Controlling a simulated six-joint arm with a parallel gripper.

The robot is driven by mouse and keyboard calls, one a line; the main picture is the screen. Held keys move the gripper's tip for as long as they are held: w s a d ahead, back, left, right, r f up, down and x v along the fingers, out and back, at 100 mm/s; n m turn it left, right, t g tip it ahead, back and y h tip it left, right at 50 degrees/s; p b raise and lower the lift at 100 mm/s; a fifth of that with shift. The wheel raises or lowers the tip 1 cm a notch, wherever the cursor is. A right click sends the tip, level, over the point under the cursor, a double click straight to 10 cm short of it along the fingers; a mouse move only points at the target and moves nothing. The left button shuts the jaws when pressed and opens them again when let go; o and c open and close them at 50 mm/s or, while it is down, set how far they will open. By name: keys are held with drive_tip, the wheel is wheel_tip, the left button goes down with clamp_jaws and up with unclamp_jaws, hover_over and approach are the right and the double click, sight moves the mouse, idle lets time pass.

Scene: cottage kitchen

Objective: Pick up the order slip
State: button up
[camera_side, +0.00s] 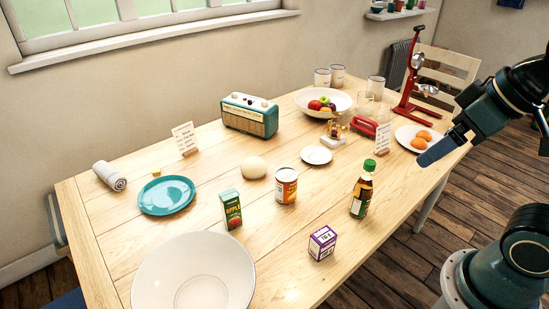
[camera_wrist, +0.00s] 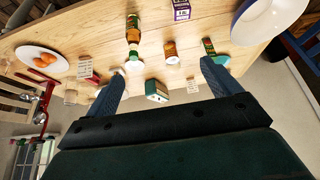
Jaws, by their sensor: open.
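Two small white cards with writing stand upright in wooden holders; I cannot tell which one is the order slip. One card (camera_side: 184,136) is at the back left, between the teal plate and the radio. The other card (camera_side: 383,137) is at the right, left of the plate of eggs. In the wrist view, the back-left card (camera_wrist: 193,86) is small, and the right card (camera_wrist: 86,68) is at the left. My gripper (camera_side: 437,150) is over the table's right end, right of both cards. In the wrist view its fingers (camera_wrist: 165,77) are spread apart with nothing held.
A teal radio (camera_side: 249,115) stands at the back. A sauce bottle (camera_side: 362,190), a can (camera_side: 286,186) and a juice carton (camera_side: 231,209) stand near the front. The egg plate (camera_side: 405,139) and red press (camera_side: 411,88) are near my gripper. Bare wood (camera_side: 110,232) shows at left.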

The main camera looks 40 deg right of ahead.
drive_tip(key=shift+o, duration=0.8)
drive_tip(key=w+d+r, duration=0.2)
drive_tip(key=w+d, duration=0.4)
drive_tip(key=w, duration=0.7)
drive_tip(key=m+g, duration=0.1)
drive_tip(key=m, duration=0.1)
hover_over(384, 134)
drive_tip(key=s, duration=0.5)
wheel_tip(384, 134, down, 22)
drive_tip(key=shift+h, duration=0.3)
drive_tip(key=shift+w+a+x, duration=0.1)
drive_tip(key=shift+x, duration=2)
drive_tip(key=shift+w+a+x, duration=0.1)
drive_tip(key=shift+w+x, duration=0.05)
drive_tip(key=shift+x, duration=2)
